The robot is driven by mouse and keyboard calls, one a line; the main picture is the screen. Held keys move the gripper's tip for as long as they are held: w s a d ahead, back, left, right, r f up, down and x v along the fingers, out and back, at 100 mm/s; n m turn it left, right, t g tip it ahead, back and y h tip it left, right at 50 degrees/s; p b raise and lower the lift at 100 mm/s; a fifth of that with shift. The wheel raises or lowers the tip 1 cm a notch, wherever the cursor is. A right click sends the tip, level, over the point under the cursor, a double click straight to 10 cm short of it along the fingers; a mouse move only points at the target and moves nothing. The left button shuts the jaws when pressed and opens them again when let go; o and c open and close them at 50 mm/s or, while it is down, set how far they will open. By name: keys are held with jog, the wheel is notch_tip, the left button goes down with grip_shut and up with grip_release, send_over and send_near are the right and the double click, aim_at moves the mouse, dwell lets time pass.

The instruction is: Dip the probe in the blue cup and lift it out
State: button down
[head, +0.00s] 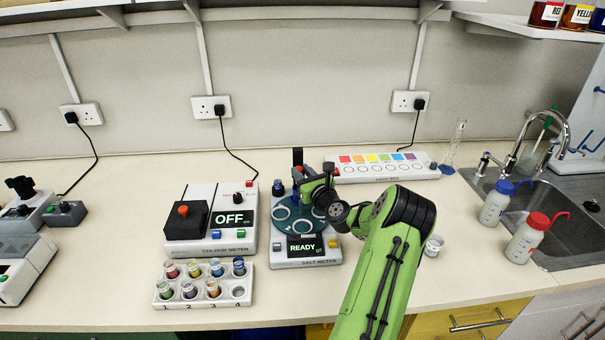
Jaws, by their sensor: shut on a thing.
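A small cup with dark blue contents (278,187) stands at the back left of the round blue plate (287,226) on the salt meter (306,262). The plate has pale ring markings, and the meter's display reads READY. My gripper (312,190) is over the right side of this plate, to the right of the cup and apart from it. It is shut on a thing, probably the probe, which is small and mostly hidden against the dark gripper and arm. A blue-filled vial (239,267) also stands in the white rack (205,298).
The rack holds several coloured vials. The colour meter (211,249), reading OFF, stands left of the salt meter. A light box (380,176) lies behind my arm. A small white cup (433,246), wash bottles (493,208) and the sink (540,215) are to the right.

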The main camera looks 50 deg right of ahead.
notch_tip(320, 180, up, 6)
jog(key=p, duration=0.6)
jog(key=shift+p, duration=0.3)
jog(key=shift+f, duration=0.1)
jog(key=c, duration=0.9)
grip_release()
jog(key=shift+f, duration=0.1)
